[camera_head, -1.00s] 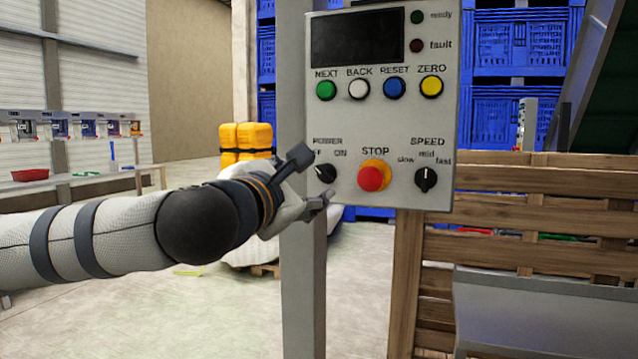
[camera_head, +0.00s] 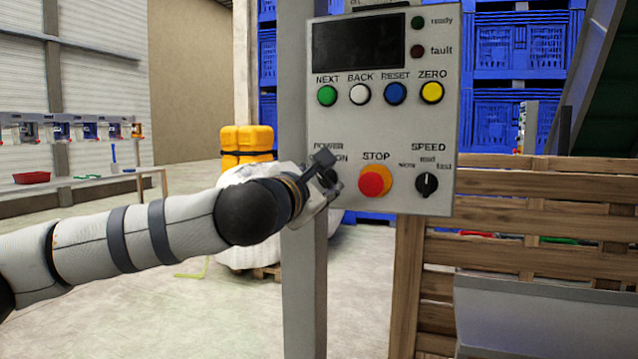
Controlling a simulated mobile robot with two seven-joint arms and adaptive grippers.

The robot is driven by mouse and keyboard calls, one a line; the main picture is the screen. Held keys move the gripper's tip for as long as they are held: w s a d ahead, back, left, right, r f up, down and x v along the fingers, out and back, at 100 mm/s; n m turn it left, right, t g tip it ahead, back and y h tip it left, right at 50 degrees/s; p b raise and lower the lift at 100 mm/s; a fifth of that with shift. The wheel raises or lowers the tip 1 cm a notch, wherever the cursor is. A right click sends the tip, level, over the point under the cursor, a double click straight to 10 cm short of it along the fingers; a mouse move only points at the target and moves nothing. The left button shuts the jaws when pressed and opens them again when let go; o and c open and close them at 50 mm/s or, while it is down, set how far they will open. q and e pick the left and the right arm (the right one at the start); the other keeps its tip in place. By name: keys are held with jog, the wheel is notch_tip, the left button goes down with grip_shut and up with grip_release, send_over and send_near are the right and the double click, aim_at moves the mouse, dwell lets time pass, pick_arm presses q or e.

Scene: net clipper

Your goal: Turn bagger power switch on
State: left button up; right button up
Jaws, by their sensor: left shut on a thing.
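The bagger control panel (camera_head: 398,120) is a grey box on a post. Its black power knob (camera_head: 329,177) sits at the lower left under the POWER label and is partly hidden by my left gripper (camera_head: 331,175). My left gripper is at the knob with its fingers shut on it, one above and one below. The knob's pointer is hidden, so its setting cannot be told. The display (camera_head: 359,41) is dark, and the ready lamp (camera_head: 418,21) and fault lamp (camera_head: 417,51) look unlit. My right gripper is not in view.
The red stop button (camera_head: 373,181) on its yellow base is close to the right of my left gripper. The speed knob (camera_head: 427,184) is farther right. The grey post (camera_head: 305,270) runs below the gripper. A wooden slatted fence (camera_head: 540,210) stands at the right.

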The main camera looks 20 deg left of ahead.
pick_arm(q)
jog(key=shift+r, duration=0.1)
jog(key=shift+s+r+m+p, duration=0.1)
jog(key=shift+r+m+p, duration=0.2)
jog(key=shift+m+p, duration=0.75)
jog(key=m+p, duration=0.2)
jog(key=m, duration=0.1)
jog(key=m+p, duration=0.2)
jog(key=m, duration=0.1)
jog(key=m+p, duration=0.3)
jog(key=m, duration=0.1)
jog(key=shift+r, duration=0.35)
jog(key=m+p, duration=0.1)
jog(key=m, duration=0.2)
jog(key=shift+f+p, duration=0.15)
jog(key=shift+p, duration=0.15)
jog(key=shift+f+m+p, duration=0.2)
jog(key=shift+m+p, duration=0.25)
jog(key=shift+m, duration=0.9)
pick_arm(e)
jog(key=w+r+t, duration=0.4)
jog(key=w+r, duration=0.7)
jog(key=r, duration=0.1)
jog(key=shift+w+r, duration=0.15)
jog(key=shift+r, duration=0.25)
pick_arm(q)
jog(key=shift+f, duration=0.1)
jog(key=o, duration=1.2)
jog(key=shift+c, duration=0.2)
